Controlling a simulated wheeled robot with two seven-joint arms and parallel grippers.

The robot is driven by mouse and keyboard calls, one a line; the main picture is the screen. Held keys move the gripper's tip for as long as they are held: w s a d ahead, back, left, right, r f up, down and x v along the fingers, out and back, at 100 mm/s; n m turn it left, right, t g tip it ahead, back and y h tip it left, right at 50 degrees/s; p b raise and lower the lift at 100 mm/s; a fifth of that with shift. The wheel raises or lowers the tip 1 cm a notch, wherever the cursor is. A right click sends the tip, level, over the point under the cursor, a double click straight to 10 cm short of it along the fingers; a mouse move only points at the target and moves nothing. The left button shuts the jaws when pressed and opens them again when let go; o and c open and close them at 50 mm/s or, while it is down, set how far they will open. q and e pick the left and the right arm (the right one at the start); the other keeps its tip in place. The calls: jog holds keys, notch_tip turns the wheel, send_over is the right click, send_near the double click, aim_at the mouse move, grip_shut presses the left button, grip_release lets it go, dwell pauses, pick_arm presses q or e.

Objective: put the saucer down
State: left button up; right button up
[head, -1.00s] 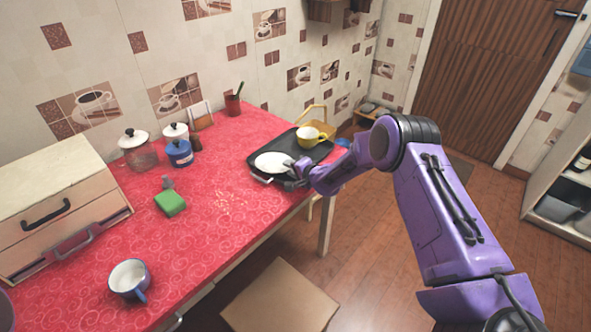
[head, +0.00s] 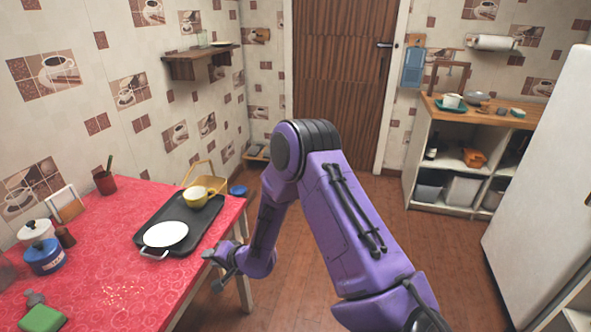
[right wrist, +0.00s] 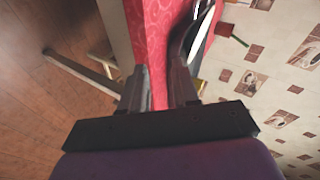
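The white saucer (head: 165,235) lies flat on the near part of the black tray (head: 188,228), which rests on the red-covered table. My right gripper (head: 214,268) is beside the table's right edge, apart from the saucer and tray. In the right wrist view its fingers (right wrist: 159,88) are spread with nothing between them; red cloth shows through the gap. The dark tray and a white sliver, likely the saucer (right wrist: 205,28), show beyond one finger. My left gripper is not in view.
A blue pot (head: 44,257), a red cup (head: 105,182) and a green sponge (head: 42,319) are on the table (head: 112,236). Open floor lies right of the table.

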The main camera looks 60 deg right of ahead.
jog(key=s+a+f+n+g+h, duration=0.2)
jog(key=s+a+f+g, duration=0.25)
jog(key=s+f, duration=0.8)
jog(key=s+f+n+g+h, duration=0.2)
jog(key=s+f+n+g, duration=0.1)
jog(key=s, duration=1.9)
jog(key=shift+n+g+h, duration=0.4)
jog(key=shift+n+g, duration=0.25)
jog(key=shift+n, duration=0.25)
